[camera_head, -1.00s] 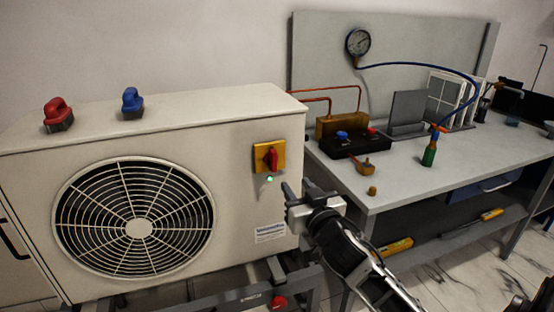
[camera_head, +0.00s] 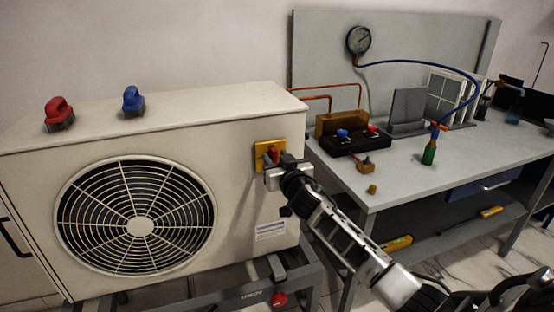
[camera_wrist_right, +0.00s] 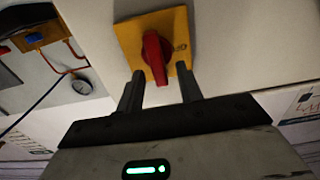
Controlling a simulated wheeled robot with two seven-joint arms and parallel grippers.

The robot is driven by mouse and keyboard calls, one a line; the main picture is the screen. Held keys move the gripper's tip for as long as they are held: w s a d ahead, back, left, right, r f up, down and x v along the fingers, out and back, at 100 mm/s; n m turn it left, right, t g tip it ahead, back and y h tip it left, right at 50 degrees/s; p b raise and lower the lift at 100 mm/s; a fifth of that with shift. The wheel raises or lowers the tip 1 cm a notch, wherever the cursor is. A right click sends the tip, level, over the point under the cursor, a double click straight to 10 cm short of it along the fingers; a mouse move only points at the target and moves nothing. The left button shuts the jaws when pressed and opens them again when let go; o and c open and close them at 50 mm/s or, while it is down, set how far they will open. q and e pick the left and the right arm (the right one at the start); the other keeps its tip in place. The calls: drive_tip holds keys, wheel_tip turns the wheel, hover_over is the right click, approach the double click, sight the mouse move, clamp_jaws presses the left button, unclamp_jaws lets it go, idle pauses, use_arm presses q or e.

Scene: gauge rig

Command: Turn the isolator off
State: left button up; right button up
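The isolator is a red rotary handle (camera_head: 272,153) on a yellow plate (camera_head: 261,148) on the side of the beige outdoor unit (camera_head: 235,185). In the right wrist view the red handle (camera_wrist_right: 154,58) stands lengthwise, nearly upright and slightly tilted, on its yellow plate (camera_wrist_right: 181,36). My right gripper (camera_head: 279,163) is at the isolator and partly covers it in the head view. Its two fingers (camera_wrist_right: 159,76) are apart, one on each side of the handle's near end, with gaps visible. The left gripper is not in view.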

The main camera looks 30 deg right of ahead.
clamp_jaws()
drive_tip(key=shift+a+n, duration=0.1)
drive_tip(key=shift+n, duration=0.2)
drive_tip(key=n, duration=0.3)
drive_tip(key=shift+a+n, duration=0.25)
drive_tip(key=shift+n, duration=0.05)
drive_tip(key=n, duration=0.4)
drive_tip(key=f+n, duration=0.1)
drive_tip(key=n, duration=0.4)
drive_tip(key=a+n, duration=0.1)
drive_tip(key=n, duration=0.3)
drive_tip(key=shift+w+f+n, duration=0.2)
drive_tip(key=shift+f+n, duration=0.2)
